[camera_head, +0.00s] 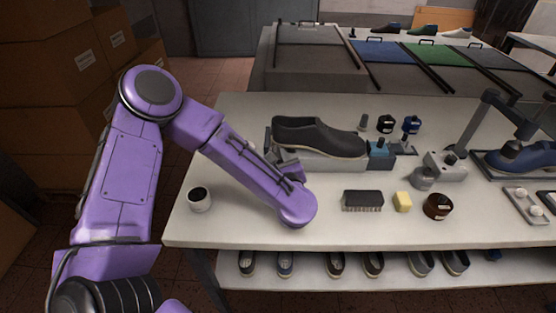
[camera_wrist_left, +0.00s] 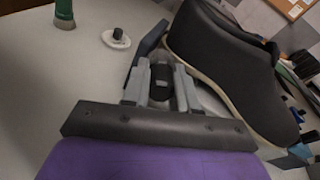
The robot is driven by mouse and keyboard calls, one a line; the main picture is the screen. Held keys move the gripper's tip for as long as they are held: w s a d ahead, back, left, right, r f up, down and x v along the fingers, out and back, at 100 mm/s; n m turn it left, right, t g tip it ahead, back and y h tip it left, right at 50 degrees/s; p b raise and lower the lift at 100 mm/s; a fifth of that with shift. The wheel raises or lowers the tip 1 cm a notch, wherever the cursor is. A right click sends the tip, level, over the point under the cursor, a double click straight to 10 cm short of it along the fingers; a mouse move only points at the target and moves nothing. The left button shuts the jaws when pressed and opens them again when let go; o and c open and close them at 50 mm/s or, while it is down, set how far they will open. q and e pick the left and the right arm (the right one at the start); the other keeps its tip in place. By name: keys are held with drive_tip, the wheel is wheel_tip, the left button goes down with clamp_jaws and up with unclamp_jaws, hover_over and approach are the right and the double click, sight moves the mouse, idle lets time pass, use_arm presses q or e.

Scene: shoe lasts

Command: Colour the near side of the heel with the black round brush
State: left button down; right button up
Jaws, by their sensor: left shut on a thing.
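The dark grey shoe (camera_head: 318,138) sits on a light grey stand on the table, its heel end at the left and toe at the right. In the left wrist view the shoe (camera_wrist_left: 225,55) fills the upper right, with a pale sole edge. My left gripper (camera_head: 284,160) is close to the near side of the heel end. In the left wrist view its two fingers (camera_wrist_left: 160,82) are shut on a short black round piece (camera_wrist_left: 160,84), seemingly the black round brush. Its bristle end is hidden, so I cannot tell whether it touches the shoe. My right gripper is not in view.
Small dark bottles (camera_head: 386,124) stand behind. A grey fixture with a blue shoe (camera_head: 520,158) is at the right.

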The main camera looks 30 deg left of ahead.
use_arm(q)
drive_tip(key=shift+w+a, duration=0.2)
drive_tip(key=shift+w, duration=0.25)
